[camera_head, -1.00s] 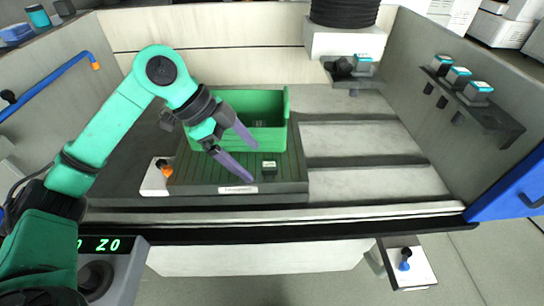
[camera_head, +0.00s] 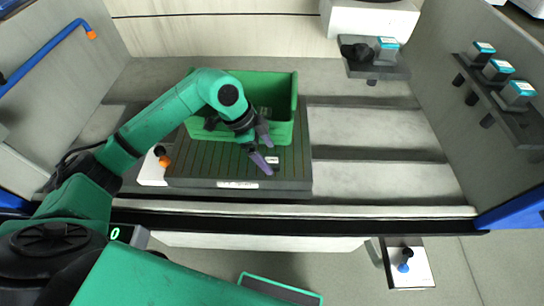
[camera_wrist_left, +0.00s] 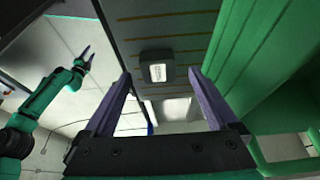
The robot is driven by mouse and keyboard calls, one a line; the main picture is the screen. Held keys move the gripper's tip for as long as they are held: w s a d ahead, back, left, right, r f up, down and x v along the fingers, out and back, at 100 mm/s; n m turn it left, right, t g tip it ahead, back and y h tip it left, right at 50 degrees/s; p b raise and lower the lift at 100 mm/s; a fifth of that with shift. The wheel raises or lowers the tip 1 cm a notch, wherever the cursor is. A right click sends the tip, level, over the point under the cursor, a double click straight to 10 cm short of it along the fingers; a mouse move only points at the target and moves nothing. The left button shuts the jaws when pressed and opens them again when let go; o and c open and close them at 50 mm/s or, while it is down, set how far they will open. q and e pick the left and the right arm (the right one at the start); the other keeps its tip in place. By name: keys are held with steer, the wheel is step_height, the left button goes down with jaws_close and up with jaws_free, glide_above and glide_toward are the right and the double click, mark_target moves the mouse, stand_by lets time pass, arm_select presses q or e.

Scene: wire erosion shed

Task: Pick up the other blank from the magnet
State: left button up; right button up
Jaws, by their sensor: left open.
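The blank (camera_head: 272,160) is a small dark block with a pale label. It lies on the dark, ribbed magnet plate (camera_head: 215,172), in front of the green bin. My left gripper (camera_head: 267,158) is open, its purple fingertips close to the blank in the head view. In the left wrist view the blank (camera_wrist_left: 157,68) shows between the two open fingers; I cannot tell whether they touch it. My right gripper (camera_wrist_left: 87,56) shows small at the left of the left wrist view, away from the magnet; its opening is too small to judge.
A green bin (camera_head: 297,105) stands on the back of the magnet, with a small item (camera_head: 265,112) inside. A lever with an orange knob (camera_head: 165,161) is at the magnet's left end. Shelves with blue-topped blocks (camera_head: 503,69) are on the right wall. The grey bed (camera_head: 385,180) right of the magnet is clear.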

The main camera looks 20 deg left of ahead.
arm_select(q)
steer(key=shift+d+f, duration=0.3)
steer(key=shift+f, duration=0.5)
steer(key=shift+c, duration=0.3)
jaws_close()
arm_select(e)
steer(key=shift+s+d+r, duration=0.1)
steer(key=shift+s+r, duration=0.2)
steer(key=shift+s, duration=0.1)
arm_select(q)
steer(key=shift+r, duration=0.1)
